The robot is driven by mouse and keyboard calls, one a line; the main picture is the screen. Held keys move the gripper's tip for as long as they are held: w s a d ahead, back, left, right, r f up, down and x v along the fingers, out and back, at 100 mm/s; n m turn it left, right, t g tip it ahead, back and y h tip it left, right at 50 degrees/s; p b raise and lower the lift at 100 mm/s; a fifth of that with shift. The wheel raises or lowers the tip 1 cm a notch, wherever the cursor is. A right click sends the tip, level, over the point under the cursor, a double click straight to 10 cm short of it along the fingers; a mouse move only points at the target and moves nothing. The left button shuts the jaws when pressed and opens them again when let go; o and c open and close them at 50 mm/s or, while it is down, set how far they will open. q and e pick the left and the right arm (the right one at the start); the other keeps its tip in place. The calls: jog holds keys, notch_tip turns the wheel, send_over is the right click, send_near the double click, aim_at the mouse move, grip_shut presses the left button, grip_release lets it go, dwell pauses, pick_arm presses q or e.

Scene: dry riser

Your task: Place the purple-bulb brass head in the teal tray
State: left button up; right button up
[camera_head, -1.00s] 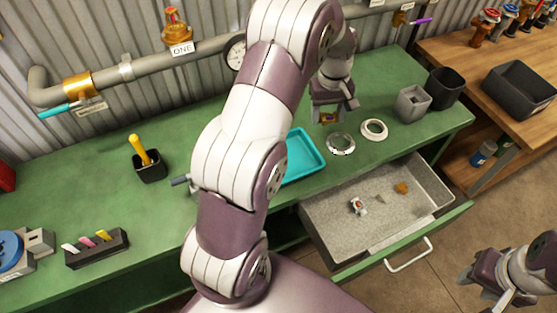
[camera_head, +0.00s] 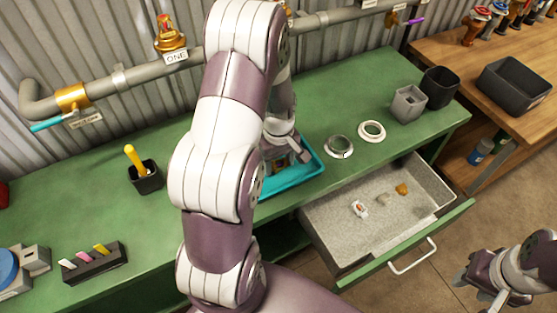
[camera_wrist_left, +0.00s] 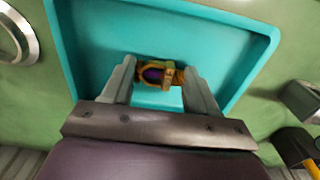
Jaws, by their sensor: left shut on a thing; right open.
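The purple-bulb brass head (camera_wrist_left: 158,73) is between the fingers of my left gripper (camera_wrist_left: 160,82), which is shut on it. In the left wrist view its brass frame and purple middle show against the floor of the teal tray (camera_wrist_left: 205,28). In the head view my left gripper (camera_head: 288,160) is over the teal tray (camera_head: 306,176), and my own arm hides part of the tray. I cannot tell whether the head touches the tray floor. My right gripper (camera_head: 478,290) is open and empty at the lower right, away from the bench.
Two rings, one grey (camera_head: 339,147) and one white (camera_head: 372,131), lie right of the tray. An open drawer (camera_head: 330,235) holds several small pieces. Two cups (camera_head: 408,104) stand at the bench's right end. A black holder (camera_head: 147,180) with a yellow tool stands left.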

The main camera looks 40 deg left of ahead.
aim_at(279, 171)
pick_arm(q)
jog(key=o, duration=1.2)
jog(key=shift+f, duration=0.1)
jog(key=shift+c, duration=0.2)
notch_tip(279, 171, up, 12)
jog(key=s+d+f+m+t, duration=0.1)
jog(key=s+d+m, duration=0.7)
jog(key=d+m, duration=0.4)
jog(key=shift+m+p, duration=0.4)
